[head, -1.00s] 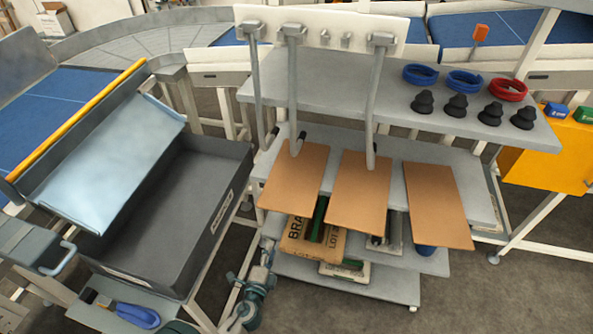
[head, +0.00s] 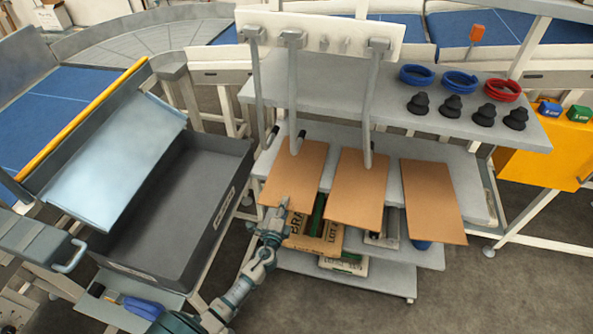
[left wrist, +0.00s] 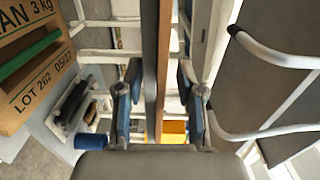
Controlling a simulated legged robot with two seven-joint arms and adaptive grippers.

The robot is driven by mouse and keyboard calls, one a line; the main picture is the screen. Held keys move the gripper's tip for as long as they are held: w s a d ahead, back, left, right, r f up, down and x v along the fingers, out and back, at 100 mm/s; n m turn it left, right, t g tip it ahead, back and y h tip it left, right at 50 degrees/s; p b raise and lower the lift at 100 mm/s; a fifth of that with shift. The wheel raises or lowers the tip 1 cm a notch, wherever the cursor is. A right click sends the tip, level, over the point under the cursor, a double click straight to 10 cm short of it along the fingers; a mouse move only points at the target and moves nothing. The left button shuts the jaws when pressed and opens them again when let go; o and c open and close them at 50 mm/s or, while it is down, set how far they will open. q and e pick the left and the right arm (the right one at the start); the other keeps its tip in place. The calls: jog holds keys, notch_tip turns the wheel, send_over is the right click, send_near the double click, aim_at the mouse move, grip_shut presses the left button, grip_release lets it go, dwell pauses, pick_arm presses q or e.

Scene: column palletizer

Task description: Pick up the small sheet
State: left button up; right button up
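Three brown sheets lie side by side on the middle shelf, overhanging its front: a left one (head: 296,172), a middle one (head: 357,188) and a right one (head: 433,200). The left sheet looks the shortest. My left gripper (head: 284,204) is at the front edge of the left sheet. In the left wrist view my left gripper (left wrist: 160,100) is open, one finger on each side of a brown sheet (left wrist: 161,60) seen edge-on, with a dark grey strip along it. Gaps show between fingers and sheet. My right gripper is out of view.
Hooked grey tubes (head: 370,105) hang down close above the sheets. A grey bin (head: 222,200) stands to the left. Blue and red rings (head: 460,82) and black cups (head: 453,106) sit on the top shelf.

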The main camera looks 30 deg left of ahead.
pick_arm(q)
jog(key=x, duration=0.2)
jog(key=shift+w, duration=0.3)
jog(key=shift+s+a, duration=0.1)
jog(key=shift+a, duration=0.05)
grip_shut()
